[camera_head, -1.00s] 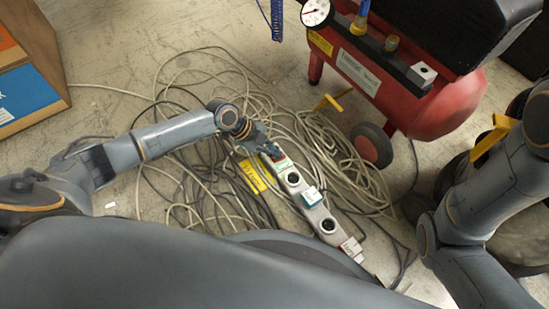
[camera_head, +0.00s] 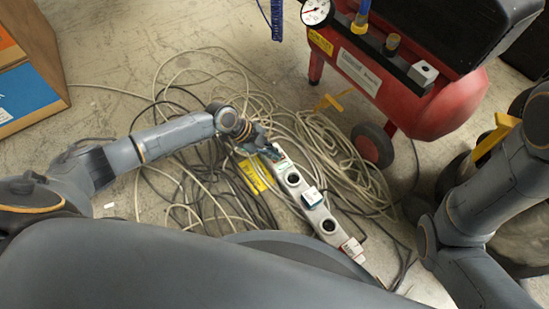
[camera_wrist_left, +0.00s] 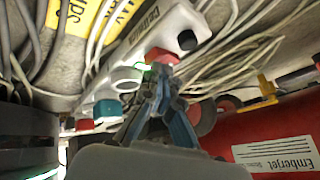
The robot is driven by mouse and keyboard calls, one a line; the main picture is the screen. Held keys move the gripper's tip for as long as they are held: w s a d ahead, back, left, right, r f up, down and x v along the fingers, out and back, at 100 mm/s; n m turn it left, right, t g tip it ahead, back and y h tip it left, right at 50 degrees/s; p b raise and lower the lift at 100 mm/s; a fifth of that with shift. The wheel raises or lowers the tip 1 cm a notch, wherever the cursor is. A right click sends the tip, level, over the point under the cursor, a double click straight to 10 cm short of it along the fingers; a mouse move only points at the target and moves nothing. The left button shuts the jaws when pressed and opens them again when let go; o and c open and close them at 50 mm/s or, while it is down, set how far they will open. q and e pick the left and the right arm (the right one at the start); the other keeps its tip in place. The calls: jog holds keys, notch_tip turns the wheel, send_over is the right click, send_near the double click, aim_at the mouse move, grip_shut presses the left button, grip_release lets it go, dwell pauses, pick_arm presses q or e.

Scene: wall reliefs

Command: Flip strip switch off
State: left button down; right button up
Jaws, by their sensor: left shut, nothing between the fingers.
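The grey power strip (camera_head: 310,200) lies on the floor, running from upper left to lower right, with round sockets and plugs in it. My left gripper (camera_head: 266,149) is at its upper left end. In the left wrist view the shut, empty fingertips (camera_wrist_left: 163,72) are right at a red switch (camera_wrist_left: 160,55) on the strip (camera_wrist_left: 150,35). I cannot tell whether they touch it. A green glow shows beside the switch. The fingers partly cover the switch, and its tilt cannot be made out. My right arm shows at the right, but its gripper is out of view.
Loose cables (camera_head: 215,90) lie tangled around the strip. A yellow label (camera_head: 253,177) lies left of it. A red compressor (camera_head: 440,105) with a wheel (camera_head: 371,145) stands at the upper right. A cardboard box (camera_head: 40,60) is at the upper left.

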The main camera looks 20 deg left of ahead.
pick_arm(q)
jog(key=shift+f, duration=0.15)
dwell(0.3)
jog(key=shift+w+d+r+p, duration=0.1)
jog(key=shift+r+p, duration=0.5)
jog(key=shift+r, duration=0.25)
jog(key=r+p, duration=0.2)
jog(key=r, duration=0.1)
jog(key=r+p, duration=0.1)
jog(key=r, duration=0.1)
jog(key=shift+w+d+p, duration=0.3)
jog(key=shift+w+p, duration=0.05)
jog(key=shift+w, duration=0.05)
